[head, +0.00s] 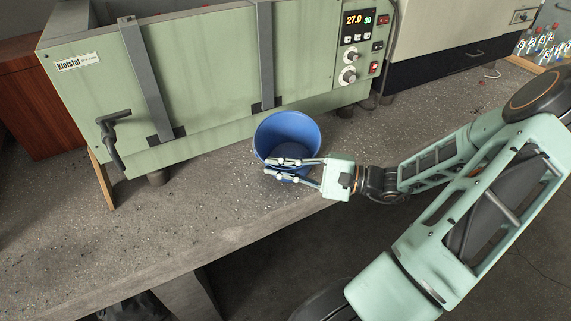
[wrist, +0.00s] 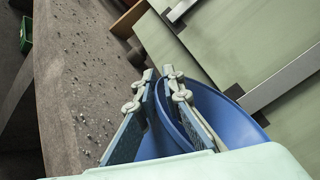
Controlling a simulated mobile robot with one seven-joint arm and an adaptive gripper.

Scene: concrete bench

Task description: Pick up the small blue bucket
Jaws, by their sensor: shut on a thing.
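The small blue bucket (head: 286,128) stands upright on the concrete bench (head: 215,200), close in front of a green oven, with its open top facing up. My gripper (head: 268,166) reaches in from the right at the bucket's near side. It is shut on the bucket's wall. In the wrist view my gripper's two fingers (wrist: 160,78) stand either side of the near rim of the blue bucket (wrist: 232,125). The lower part of the bucket is partly hidden by my gripper. I cannot tell whether its base touches the bench.
A green oven (head: 210,70) with a handle (head: 112,135) and a display stands right behind the bucket. A wooden cabinet (head: 40,110) is at the left. Several bottles (head: 545,45) stand at the far right. The bench left of the bucket is clear.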

